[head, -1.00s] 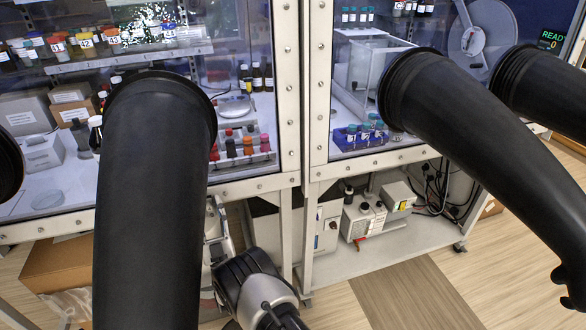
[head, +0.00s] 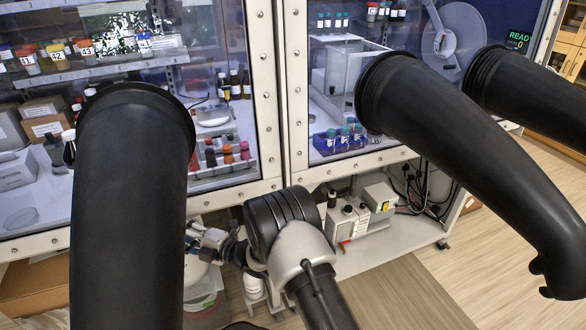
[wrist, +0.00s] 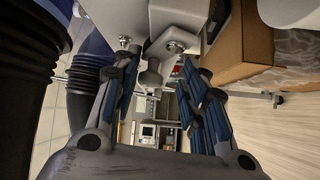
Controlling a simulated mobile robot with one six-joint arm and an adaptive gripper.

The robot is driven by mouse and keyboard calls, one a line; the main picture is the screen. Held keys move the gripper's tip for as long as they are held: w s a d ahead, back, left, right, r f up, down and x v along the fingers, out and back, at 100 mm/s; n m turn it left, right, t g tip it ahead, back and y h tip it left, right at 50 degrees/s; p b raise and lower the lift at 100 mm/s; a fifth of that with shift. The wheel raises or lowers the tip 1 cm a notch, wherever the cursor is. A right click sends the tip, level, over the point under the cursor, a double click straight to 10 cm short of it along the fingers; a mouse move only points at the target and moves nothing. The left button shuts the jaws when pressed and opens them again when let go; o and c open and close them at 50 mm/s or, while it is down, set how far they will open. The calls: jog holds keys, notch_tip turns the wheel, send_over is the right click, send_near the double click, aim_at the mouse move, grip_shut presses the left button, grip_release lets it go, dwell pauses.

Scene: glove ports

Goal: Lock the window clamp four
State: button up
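The window frame (head: 275,186) of the glove box carries several small round metal bolts; I cannot tell which fitting is window clamp four. In the head view my gripper (head: 204,242) is low at the left, beside the left glove sleeve and below the frame, partly hidden. In the wrist view my gripper (wrist: 158,95) has its two blue-padded fingers spread apart. A pale round-ended part (wrist: 150,76) shows beyond the gap between them, and I see no contact. A metal knob (wrist: 172,47) sits on a pale surface above.
A long black glove sleeve (head: 130,210) hangs at the left, close to my arm. Other sleeves (head: 450,140) stick out at the right. Grey equipment (head: 350,216) stands on the lower shelf. A cardboard box (wrist: 225,45) shows in the wrist view. Open floor (head: 420,290) lies in front.

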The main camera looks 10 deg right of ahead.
jog(key=shift+f+n+g+h, duration=0.2)
jog(key=shift+n+g+h, duration=0.2)
jog(key=shift+n+h, duration=0.15)
jog(key=f+p+v, duration=0.1)
jog(key=p+v, duration=0.3)
jog(key=v, duration=1.3)
jog(key=w+d+r+m+t+h+p, duration=0.2)
jog(key=w+d+r+m+h, duration=0.4)
jog(key=r, duration=0.4)
jog(key=d+r+m+t+h+p, duration=0.1)
jog(key=d+r+m+h, duration=0.5)
jog(key=d+r, duration=0.4)
jog(key=shift+s+d+r+m, duration=0.35)
jog(key=shift+s+d+m, duration=0.1)
jog(key=shift+m, duration=0.1)
